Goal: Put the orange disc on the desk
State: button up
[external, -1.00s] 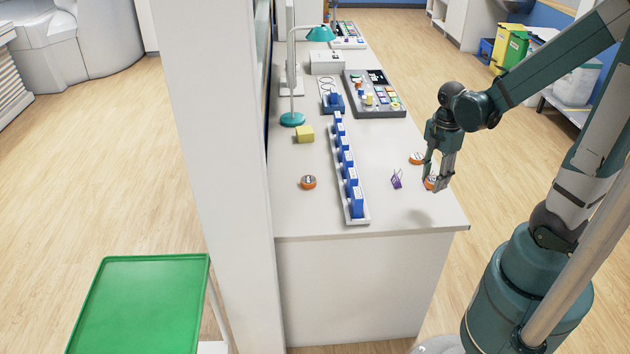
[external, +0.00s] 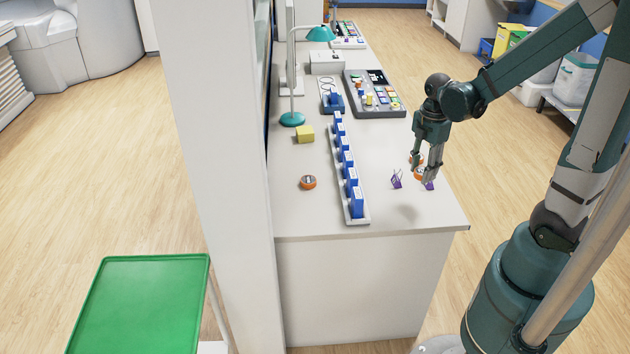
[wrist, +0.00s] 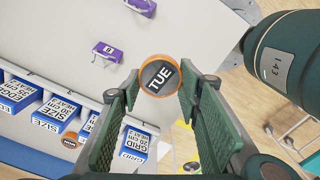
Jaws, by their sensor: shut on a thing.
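My gripper (external: 425,172) is shut on an orange disc (external: 419,174) over the right part of the white desk (external: 300,215). In the wrist view the disc (wrist: 159,76) has a dark face reading "TUE" and sits between the fingertips (wrist: 160,88). It appears held above the desk; the exact height is hard to tell. A third orange disc (external: 308,182) lies on the desk left of the blue boxes.
Two purple clips (external: 397,181) (external: 429,185) are near my gripper. A rail of several blue boxes (external: 347,170) runs along the desk. A yellow block (external: 305,134), a teal lamp (external: 292,119) and a grey panel (external: 375,95) stand farther back. The desk's front-left area is clear.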

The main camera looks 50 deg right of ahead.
jog(key=w+a+r+p, duration=0.1)
jog(key=w+a+r, duration=0.1)
jog(key=w, duration=2.2)
jog(key=n+p, duration=0.2)
send_over(300, 163)
jog(key=shift+s+a+f, duration=0.1)
jog(key=shift+f, duration=1.3)
jog(key=shift+f, duration=0.1)
jog(key=shift+f+b, duration=0.6)
jog(key=shift+f, duration=2.4)
jog(key=shift+f+b, duration=0.3)
jog(key=shift+f, duration=1.6)
jog(key=shift+f, duration=0.15)
